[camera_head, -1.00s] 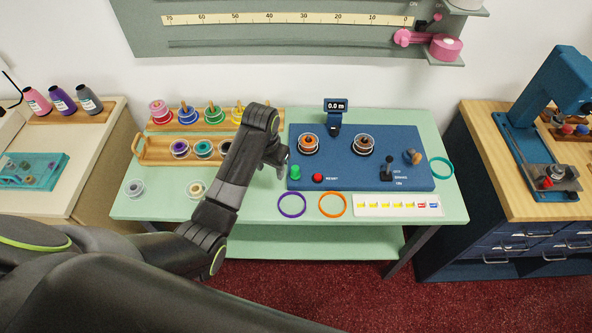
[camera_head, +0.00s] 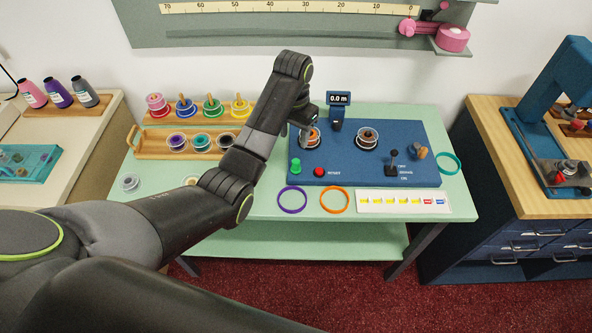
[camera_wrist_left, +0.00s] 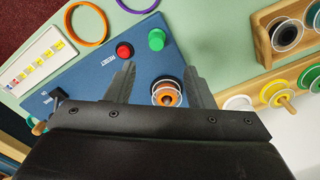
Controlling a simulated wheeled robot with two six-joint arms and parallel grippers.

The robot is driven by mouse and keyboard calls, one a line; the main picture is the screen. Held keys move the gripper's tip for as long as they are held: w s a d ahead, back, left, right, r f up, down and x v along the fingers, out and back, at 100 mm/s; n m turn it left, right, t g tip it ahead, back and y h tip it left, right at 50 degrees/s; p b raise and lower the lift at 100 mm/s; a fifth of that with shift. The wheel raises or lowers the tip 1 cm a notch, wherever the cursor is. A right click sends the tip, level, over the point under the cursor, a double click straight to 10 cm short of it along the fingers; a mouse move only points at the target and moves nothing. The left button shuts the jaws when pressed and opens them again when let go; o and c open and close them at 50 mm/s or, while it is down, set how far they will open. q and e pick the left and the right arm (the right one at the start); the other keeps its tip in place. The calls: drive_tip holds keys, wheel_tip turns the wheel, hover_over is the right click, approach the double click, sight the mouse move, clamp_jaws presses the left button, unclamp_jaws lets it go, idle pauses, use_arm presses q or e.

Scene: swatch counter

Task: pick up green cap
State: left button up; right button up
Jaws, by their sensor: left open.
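The green cap (camera_head: 295,166) stands upright at the front left of the blue panel (camera_head: 410,175), beside a red button (camera_head: 319,172). In the left wrist view the green cap (camera_wrist_left: 156,39) shows beyond the fingertips, clear of both fingers. My left gripper (camera_head: 305,129) is over the panel's left part, behind the cap, at the orange-centred spool. In the left wrist view the left gripper (camera_wrist_left: 163,78) is open, and the orange-centred spool (camera_wrist_left: 167,94) shows between its fingers. I see nothing held. My right gripper is not in view.
A brown spool (camera_head: 367,138), a black lever (camera_head: 393,162) and a small display (camera_head: 339,99) are on the panel. Purple (camera_head: 292,199) and orange (camera_head: 335,199) rings lie in front. Wooden racks (camera_head: 150,146) of spools stand left.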

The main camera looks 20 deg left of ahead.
sight(295, 161)
use_arm(q)
wheel_tip(295, 161, down, 6)
drive_tip(key=shift+s+f+p, duration=0.1)
drive_tip(key=shift+p, duration=0.35)
drive_tip(key=f, duration=0.2)
drive_tip(key=f+p, duration=0.1)
drive_tip(key=shift+d+f, duration=0.3)
drive_tip(key=shift+f, duration=0.85)
drive_tip(key=c, duration=1)
